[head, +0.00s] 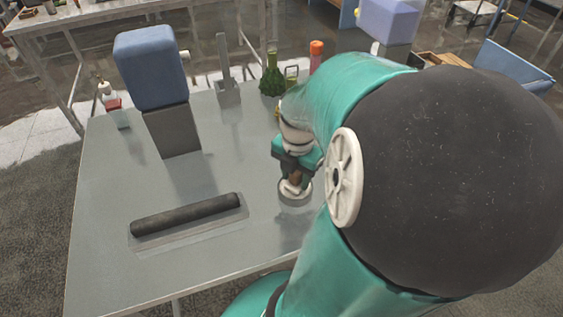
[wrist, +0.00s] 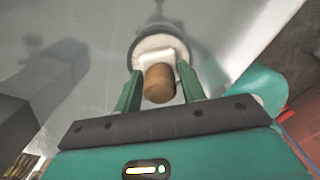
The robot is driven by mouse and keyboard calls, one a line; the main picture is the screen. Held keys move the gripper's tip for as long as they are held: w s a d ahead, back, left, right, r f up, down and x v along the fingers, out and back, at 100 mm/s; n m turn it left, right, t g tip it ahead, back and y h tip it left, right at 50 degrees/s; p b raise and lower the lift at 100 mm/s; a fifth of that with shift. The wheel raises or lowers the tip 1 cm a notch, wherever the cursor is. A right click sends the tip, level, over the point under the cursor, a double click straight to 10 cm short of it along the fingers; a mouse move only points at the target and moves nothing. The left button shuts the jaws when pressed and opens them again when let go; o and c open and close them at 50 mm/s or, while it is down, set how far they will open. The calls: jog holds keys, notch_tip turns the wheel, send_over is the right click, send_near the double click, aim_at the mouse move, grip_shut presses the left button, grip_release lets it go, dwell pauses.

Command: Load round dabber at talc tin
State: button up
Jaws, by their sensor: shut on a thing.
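The round dabber has a brown wooden knob (wrist: 159,84) and a pale head. My gripper (wrist: 158,88) is shut on it, with one green finger on each side of the knob in the wrist view. In the head view my gripper (head: 294,172) points down over the right part of the table. Below it is a low round grey tin (head: 296,200), which looks like the talc tin, with white inside. The dabber's head is at the tin's mouth. I cannot tell how deep it sits in the powder. The tin's rim (wrist: 160,36) also shows in the wrist view.
A black roller (head: 186,214) lies on a flat tray at the table's front left. A blue block on a grey stand (head: 172,130) is at the back left. A grey upright tool (head: 226,80), a green bottle (head: 272,78) and an orange-capped bottle (head: 316,52) stand behind. The table's middle is clear.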

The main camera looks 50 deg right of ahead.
jog(key=shift+r, duration=3.5)
